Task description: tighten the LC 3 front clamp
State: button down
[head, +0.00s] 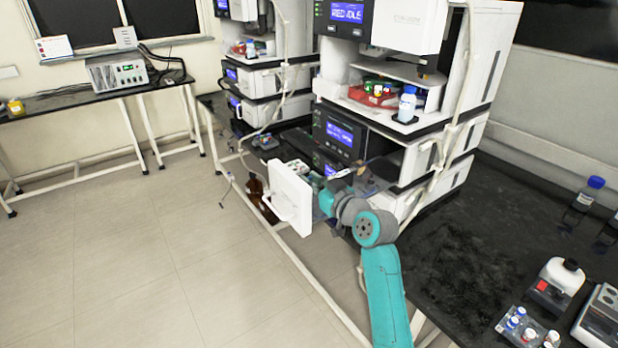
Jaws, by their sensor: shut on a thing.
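The nearest instrument stack stands on the dark bench, with its lower column compartment (369,172) behind a white door (291,196) that is swung open to the left. My teal and grey arm reaches up from the bottom of the view to this compartment. My gripper (346,174) is at the compartment's front, to the right of the open door, and is shut on a small part there. That part fits the LC 3 front clamp, but the clamp itself is too small and too covered to make out. How tight it is cannot be seen.
The open door stands close left of my wrist. A brown bottle (263,200) is behind it. Bottles and a vial rack (527,330) stand at the bench's right. The floor at left is clear.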

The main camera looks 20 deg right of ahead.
jog(key=shift+s+d+f+t+y, duration=0.1)
jog(key=shift+s+f+t+y, duration=0.15)
jog(key=shift+t, duration=0.5)
jog(key=shift+s+d+f+t+y, duration=0.1)
jog(key=shift+s+f+t+y, duration=0.15)
jog(key=shift+t, duration=0.45)
jog(key=shift+s+f+t+y, duration=0.15)
jog(key=shift+f+t+y, duration=0.1)
jog(key=shift+t, duration=0.5)
jog(key=shift+s+f+t, duration=0.1)
jog(key=shift+t, duration=0.2)
jog(key=c, duration=1)
grip_release()
jog(key=shift+c, duration=0.2)
jog(key=v, duration=1.2)
jog(key=shift+f, duration=0.15)
